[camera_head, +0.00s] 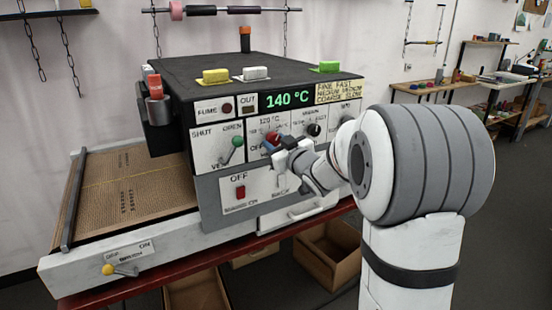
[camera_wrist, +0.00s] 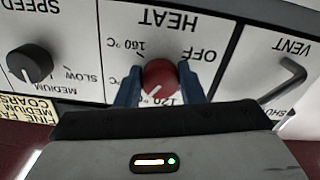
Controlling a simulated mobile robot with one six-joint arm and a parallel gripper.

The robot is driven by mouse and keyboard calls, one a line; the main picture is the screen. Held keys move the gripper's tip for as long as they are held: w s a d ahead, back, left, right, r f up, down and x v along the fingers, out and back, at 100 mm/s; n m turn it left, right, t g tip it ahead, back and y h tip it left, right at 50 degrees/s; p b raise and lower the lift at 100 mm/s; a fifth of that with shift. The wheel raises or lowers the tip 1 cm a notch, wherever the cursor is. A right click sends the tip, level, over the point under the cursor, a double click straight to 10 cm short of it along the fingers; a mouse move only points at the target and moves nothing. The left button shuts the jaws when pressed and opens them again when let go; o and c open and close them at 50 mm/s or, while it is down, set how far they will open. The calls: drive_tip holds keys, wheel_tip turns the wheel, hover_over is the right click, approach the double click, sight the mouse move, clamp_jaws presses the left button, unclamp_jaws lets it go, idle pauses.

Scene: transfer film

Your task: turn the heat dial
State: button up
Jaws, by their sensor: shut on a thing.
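The heat dial (camera_wrist: 159,76) is a round red knob on a white panel marked HEAT, upside down in the wrist view. OFF, 120 and 160 °C marks show around it. Its pale pointer line slants to the lower left in that view. My gripper (camera_wrist: 160,84) is shut on the dial, with one blue finger on each side. In the head view my gripper (camera_head: 276,146) is at the machine's front panel and partly hides the dial. The green display (camera_head: 290,99) reads 140 °C.
A vent lever (camera_head: 237,143) with a green knob is left of the dial. A dark speed knob (camera_wrist: 30,63) is on the other side. A red switch (camera_head: 240,191) is below. Colored blocks lie on the machine's top. A mesh conveyor (camera_head: 125,190) extends left.

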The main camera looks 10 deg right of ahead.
drive_tip(key=n+b, duration=0.4)
drive_tip(key=shift+f+b, duration=0.15)
drive_tip(key=shift+b, duration=0.2)
drive_tip(key=shift+n+b, duration=0.8)
drive_tip(key=shift+n, duration=0.2)
drive_tip(key=shift+d+r, duration=0.1)
drive_tip(key=shift+r, duration=0.15)
drive_tip(key=o, duration=1)
drive_tip(key=v, duration=0.7)
drive_tip(key=shift+s, duration=0.35)
